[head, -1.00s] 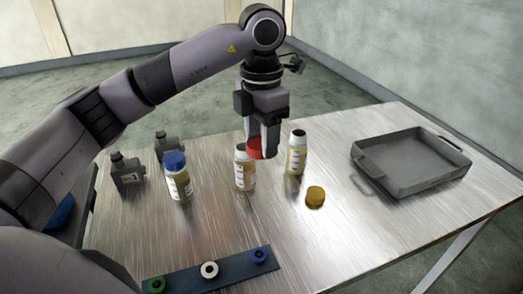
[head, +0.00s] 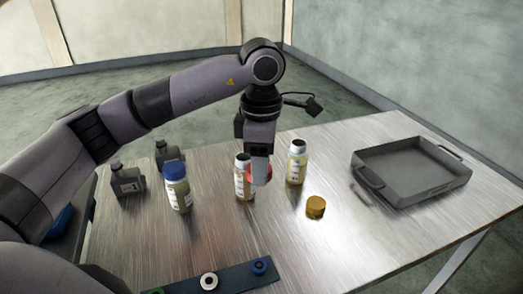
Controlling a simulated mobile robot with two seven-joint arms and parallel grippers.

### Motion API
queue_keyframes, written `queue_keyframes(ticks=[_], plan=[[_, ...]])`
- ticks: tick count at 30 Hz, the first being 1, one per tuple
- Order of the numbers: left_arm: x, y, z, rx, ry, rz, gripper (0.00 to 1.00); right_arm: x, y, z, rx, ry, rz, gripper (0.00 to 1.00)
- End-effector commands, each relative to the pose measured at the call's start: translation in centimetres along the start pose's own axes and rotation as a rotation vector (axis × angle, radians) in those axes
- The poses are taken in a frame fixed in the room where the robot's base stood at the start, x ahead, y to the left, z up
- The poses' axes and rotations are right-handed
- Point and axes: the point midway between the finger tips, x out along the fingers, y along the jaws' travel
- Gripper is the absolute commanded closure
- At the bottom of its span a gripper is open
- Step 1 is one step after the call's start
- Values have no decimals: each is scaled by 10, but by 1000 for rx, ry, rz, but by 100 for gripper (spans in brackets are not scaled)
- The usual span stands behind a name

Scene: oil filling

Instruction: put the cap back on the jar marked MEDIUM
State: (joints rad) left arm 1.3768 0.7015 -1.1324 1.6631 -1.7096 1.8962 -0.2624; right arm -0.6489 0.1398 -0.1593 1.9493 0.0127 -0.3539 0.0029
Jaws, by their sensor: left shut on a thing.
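My left gripper (head: 261,172) is shut on a red cap (head: 267,177) and holds it low, just right of the middle jar (head: 243,189). The fingers hide much of the cap, and I cannot tell whether it touches the jar or the table. The middle jar stands upright with its top open. A second open jar (head: 297,164) with yellowish contents stands to the right, and a jar with a blue cap (head: 175,168) stands to the left. The jar labels are too small to read. My right gripper is not in view.
A yellow-brown cap (head: 316,207) lies on the metal table (head: 340,250). A grey tray (head: 413,182) with handles stands at the right. Two dark bottles (head: 127,180) stand at the back left. A dark strip (head: 232,279) with coloured rings lies at the front. The table's front right is clear.

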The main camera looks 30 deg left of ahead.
Motion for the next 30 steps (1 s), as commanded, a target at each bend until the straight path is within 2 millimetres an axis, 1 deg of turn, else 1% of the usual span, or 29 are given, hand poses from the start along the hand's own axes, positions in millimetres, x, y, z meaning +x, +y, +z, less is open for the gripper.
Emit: queue_keyframes(ticks=[3,24,30], plan=[[11,-4,0,205,3,2,77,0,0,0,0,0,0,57],[67,-34,-3,1434,-1,-2,77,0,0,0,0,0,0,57],[80,-44,-5,1746,-9,-3,77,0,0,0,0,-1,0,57]])
